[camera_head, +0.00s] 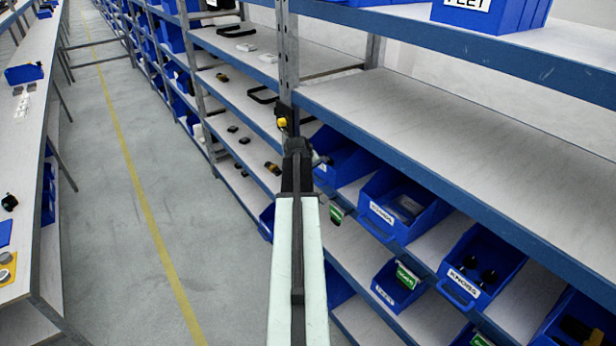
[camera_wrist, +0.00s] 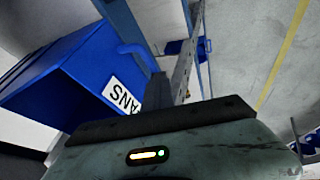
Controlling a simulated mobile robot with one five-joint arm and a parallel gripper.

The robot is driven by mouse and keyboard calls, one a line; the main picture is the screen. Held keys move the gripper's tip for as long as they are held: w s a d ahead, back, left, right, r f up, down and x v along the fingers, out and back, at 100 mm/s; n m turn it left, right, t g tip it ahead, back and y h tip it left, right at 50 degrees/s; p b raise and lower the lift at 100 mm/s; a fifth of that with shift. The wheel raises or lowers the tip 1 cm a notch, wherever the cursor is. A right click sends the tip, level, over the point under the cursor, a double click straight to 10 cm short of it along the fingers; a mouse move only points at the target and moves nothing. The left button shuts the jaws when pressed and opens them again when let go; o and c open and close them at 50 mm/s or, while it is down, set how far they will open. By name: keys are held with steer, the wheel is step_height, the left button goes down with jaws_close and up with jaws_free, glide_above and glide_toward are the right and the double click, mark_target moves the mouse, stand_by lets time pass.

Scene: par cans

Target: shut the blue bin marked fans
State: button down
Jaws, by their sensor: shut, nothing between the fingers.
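The blue bin marked fans (camera_wrist: 60,75) fills the left of the wrist view. My gripper (camera_head: 297,150) is shut and empty in the head view, in front of the shelf post. In the wrist view a dark bar of my gripper hides the bin's lower right part. I cannot tell whether it touches the bin. A blue bin (camera_head: 342,158) stands right behind my gripper in the head view; its label is hidden, so I cannot tell if it is the fans bin.
A blue bin marked knobs (camera_head: 470,290) and another labelled bin (camera_head: 382,228) stand on the shelf to the right. A lower blue bin (camera_head: 266,222) sticks out left of my arm. The metal post (camera_head: 288,60) is close to my gripper. The aisle floor (camera_head: 150,230) is clear.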

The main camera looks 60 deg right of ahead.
steer(key=shift+d, duration=0.1)
steer(key=w+a+f+p+v, duration=0.1)
steer(key=a+p+v, duration=0.1)
steer(key=p+v, duration=0.7)
step_height(320, 180, up, 3)
steer(key=shift+w+a+f, duration=0.15)
steer(key=shift+w+a, duration=0.15)
steer(key=shift+a, duration=0.8)
